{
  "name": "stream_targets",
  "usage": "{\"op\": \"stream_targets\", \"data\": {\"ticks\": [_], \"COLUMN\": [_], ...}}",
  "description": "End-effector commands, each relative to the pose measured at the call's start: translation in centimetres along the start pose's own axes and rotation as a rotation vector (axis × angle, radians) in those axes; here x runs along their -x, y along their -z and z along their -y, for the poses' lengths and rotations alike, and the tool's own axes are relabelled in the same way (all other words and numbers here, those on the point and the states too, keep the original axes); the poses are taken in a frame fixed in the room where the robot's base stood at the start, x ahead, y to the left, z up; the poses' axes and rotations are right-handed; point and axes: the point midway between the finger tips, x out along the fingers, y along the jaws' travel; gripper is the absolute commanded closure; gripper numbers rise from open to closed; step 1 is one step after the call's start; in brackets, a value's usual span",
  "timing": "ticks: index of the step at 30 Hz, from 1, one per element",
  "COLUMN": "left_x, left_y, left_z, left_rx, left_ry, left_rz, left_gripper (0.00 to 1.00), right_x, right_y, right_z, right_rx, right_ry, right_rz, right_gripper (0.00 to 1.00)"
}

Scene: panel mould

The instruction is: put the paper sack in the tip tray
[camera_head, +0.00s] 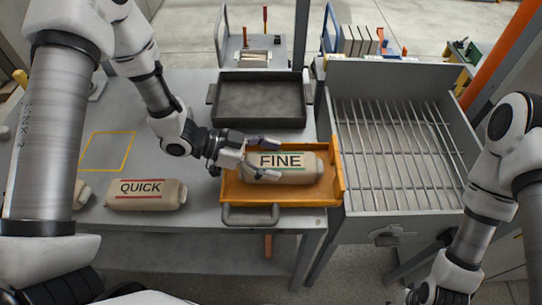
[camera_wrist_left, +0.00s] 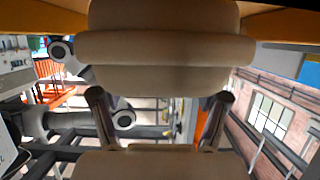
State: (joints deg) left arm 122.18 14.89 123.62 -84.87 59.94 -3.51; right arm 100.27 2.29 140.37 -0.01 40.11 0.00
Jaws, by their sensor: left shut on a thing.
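The paper sack marked FINE (camera_head: 290,168) is tan with a green band and lies level within the outline of the orange tip tray (camera_head: 333,190). I cannot tell whether it touches the tray floor. My left gripper (camera_head: 264,158) comes in from the left and is shut on the left end of this sack. In the left wrist view the tan sack (camera_wrist_left: 165,48) fills the upper middle, with two dark fingers (camera_wrist_left: 160,115) below it. My right gripper is partly cut off at the bottom right of the head view, its fingers unclear.
A second sack marked QUICK (camera_head: 146,194) lies on the grey table (camera_head: 190,230) to the left. A dark empty tray (camera_head: 262,98) stands behind the tip tray. A barred metal bin (camera_head: 395,150) adjoins on the right. A yellow outlined square (camera_head: 107,151) is empty.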

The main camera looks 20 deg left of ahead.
Motion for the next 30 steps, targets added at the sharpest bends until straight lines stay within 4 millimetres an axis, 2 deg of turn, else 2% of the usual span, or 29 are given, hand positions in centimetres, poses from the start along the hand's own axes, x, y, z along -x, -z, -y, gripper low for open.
{"op": "stream_targets", "data": {"ticks": [2, 3, 5, 16, 19, 23, 30], "left_x": [0.0, -0.1, 0.0, 0.1, 0.7, 2.8, 8.2], "left_y": [0.0, -0.2, -0.1, 0.1, 0.1, 0.1, 0.4], "left_z": [0.0, 0.0, 0.0, 0.0, 0.1, 0.2, 0.1], "left_rx": [0.0, 0.0, 0.0, 0.0, 0.001, 0.0, 0.001], "left_ry": [0.0, 0.0, 0.0, 0.0, 0.002, 0.006, 0.005], "left_rz": [-0.002, 0.0, 0.0, 0.0, -0.001, -0.004, -0.007], "left_gripper": [0.95, 0.22, 0.01, 0.0, 0.0, 0.0, 0.0], "right_x": [-0.1, -0.1, -0.1, 0.1, -0.1, -0.2, 0.8], "right_y": [0.0, 0.0, 0.0, 0.0, 0.0, 0.0, 0.0], "right_z": [0.0, 0.0, 0.0, 0.0, 0.0, 0.0, 0.0], "right_rx": [0.0, 0.0, 0.0, 0.0, 0.0, 0.0, 0.0], "right_ry": [0.0, 0.0, 0.0, 0.0, 0.0, 0.0, 0.0], "right_rz": [0.0, 0.0, 0.0, 0.0, 0.0, 0.0, 0.0], "right_gripper": [0.6, 0.6, 0.6, 0.6, 0.6, 0.6, 0.6]}}
